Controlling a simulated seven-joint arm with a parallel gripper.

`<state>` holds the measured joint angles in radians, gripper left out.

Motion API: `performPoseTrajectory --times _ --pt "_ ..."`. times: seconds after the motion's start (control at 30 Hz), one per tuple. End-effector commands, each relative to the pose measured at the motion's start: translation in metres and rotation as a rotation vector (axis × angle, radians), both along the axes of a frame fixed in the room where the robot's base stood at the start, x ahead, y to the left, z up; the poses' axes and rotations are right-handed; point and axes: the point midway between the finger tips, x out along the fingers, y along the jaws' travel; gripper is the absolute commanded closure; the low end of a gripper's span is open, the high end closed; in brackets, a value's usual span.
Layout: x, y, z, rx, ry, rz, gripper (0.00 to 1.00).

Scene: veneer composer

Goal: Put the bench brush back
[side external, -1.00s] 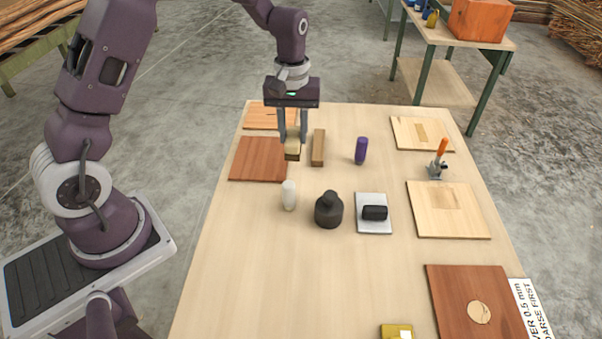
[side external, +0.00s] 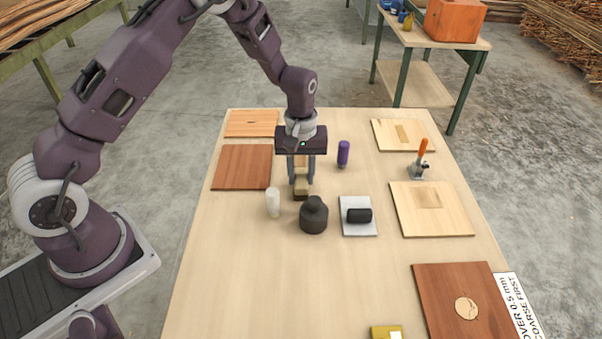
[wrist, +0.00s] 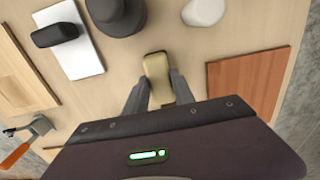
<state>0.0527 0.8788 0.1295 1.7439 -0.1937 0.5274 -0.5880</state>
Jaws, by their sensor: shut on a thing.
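The bench brush (side external: 301,190) looks like a small tan block with a darker lower edge. My gripper (side external: 302,182) is shut on it and points down over the table. In the wrist view the tan brush (wrist: 157,70) sticks out from between my fingertips (wrist: 160,98). Whether it touches the table is hard to tell.
Close by stand a white cup-like piece (side external: 273,203), a dark round pot (side external: 313,216) and a grey plate (side external: 358,230) with a black block (side external: 359,215). A purple cylinder (side external: 343,154) stands behind right. The table's front left is clear.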

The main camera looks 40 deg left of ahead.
Motion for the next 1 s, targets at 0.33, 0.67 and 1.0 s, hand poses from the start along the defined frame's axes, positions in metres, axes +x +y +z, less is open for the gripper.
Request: performPoseTrajectory --times 0.33,0.67,1.0 --pt "0.0 0.0 -0.002 0.0 0.0 0.0 0.48" --pt "0.001 0.0 0.032 0.001 -0.006 -0.001 0.48" --pt "0.0 -0.001 0.112 0.0 -0.003 -0.001 0.48"
